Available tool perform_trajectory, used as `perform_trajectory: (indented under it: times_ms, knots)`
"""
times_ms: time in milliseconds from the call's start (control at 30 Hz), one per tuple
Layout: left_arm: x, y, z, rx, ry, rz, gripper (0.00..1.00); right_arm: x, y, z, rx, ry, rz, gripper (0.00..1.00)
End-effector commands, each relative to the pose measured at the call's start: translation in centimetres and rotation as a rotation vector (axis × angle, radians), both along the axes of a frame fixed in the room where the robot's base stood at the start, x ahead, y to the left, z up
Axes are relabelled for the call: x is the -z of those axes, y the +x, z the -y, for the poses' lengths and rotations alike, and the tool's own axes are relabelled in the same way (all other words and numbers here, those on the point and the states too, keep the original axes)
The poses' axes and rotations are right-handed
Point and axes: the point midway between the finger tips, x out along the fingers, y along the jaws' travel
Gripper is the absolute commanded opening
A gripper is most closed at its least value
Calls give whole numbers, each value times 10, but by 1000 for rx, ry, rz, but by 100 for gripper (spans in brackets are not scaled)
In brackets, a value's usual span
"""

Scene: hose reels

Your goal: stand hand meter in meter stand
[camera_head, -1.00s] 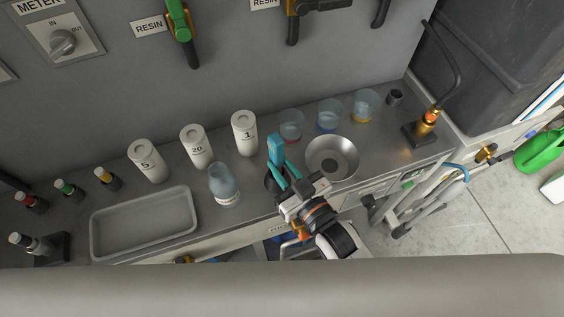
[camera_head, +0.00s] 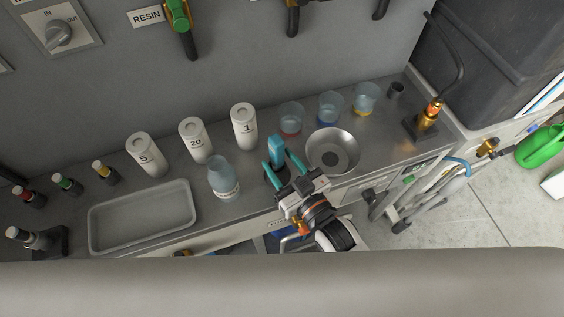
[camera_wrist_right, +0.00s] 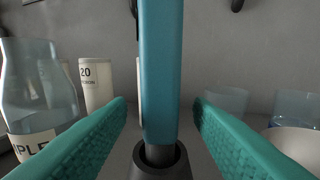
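The hand meter (camera_head: 276,147), a teal-blue upright body, stands with its narrow grey lower end in the dark meter stand (camera_head: 272,178) on the bench. The right wrist view shows the meter (camera_wrist_right: 161,75) close up, its lower end inside the stand's round opening (camera_wrist_right: 160,165). My right gripper (camera_head: 279,160) has its teal fingers spread on either side of the meter. In the right wrist view the fingers (camera_wrist_right: 160,115) show gaps to the meter on both sides. My left gripper is not in view.
A sample bottle (camera_head: 223,179) stands left of the stand, and a metal bowl (camera_head: 345,137) is close at right. White numbered bottles (camera_head: 195,141) and clear beakers (camera_head: 291,117) stand behind. A grey tray (camera_head: 103,228) lies at left.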

Motion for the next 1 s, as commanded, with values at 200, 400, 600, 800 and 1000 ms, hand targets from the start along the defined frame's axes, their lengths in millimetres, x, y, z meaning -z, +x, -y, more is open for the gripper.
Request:
perform_trajectory:
  times_ms: [200,400,600,800,1000]
  knots:
    - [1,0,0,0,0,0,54,2,-5,3,0,-2,-3,47]
    - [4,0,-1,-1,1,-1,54,2,-33,20,-1,-3,-5,47]
    - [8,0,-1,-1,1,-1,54,2,-71,43,-1,-3,-5,47]
    - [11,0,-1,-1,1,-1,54,0,-95,58,0,-1,-3,47]
    - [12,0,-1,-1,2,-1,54,-1,-102,63,0,0,0,47]
